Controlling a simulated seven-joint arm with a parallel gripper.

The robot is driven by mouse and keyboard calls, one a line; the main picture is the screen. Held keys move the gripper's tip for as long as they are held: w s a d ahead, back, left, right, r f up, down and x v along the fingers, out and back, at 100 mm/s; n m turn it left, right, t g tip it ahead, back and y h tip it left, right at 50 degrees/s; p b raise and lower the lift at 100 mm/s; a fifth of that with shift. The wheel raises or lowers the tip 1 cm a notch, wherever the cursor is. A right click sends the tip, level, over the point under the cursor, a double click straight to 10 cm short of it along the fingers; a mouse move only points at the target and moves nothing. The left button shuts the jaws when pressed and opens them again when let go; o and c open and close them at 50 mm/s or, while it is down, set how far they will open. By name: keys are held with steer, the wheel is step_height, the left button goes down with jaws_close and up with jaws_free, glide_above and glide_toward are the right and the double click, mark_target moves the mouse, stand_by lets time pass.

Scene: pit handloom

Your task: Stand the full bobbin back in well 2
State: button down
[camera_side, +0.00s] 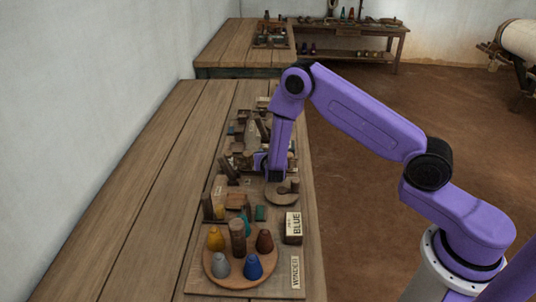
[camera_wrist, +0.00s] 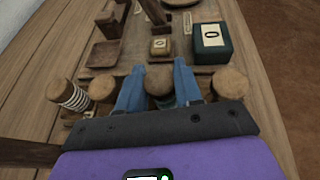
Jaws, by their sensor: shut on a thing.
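In the wrist view my gripper (camera_wrist: 159,72) has its two blue fingers closed on either side of a bobbin (camera_wrist: 160,79) with a round wooden top. A little green shows low on this bobbin; the rest of it is hidden by my fingers and the gripper body.
In the wrist view a small wooden tray (camera_wrist: 104,54), a block marked 0 (camera_wrist: 160,46) and a dark green box (camera_wrist: 211,42) lie beyond. In the side view a round board (camera_side: 214,277) holds several coloured cones, near a BLUE box (camera_side: 292,228). The bench's left (camera_side: 150,190) is clear.

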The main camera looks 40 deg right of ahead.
steer(key=shift+f, duration=0.15)
steer(key=c, duration=0.7)
jaws_free()
steer(key=shift+a+r, duration=0.1)
steer(key=shift+r, duration=0.15)
steer(key=v, duration=1.2)
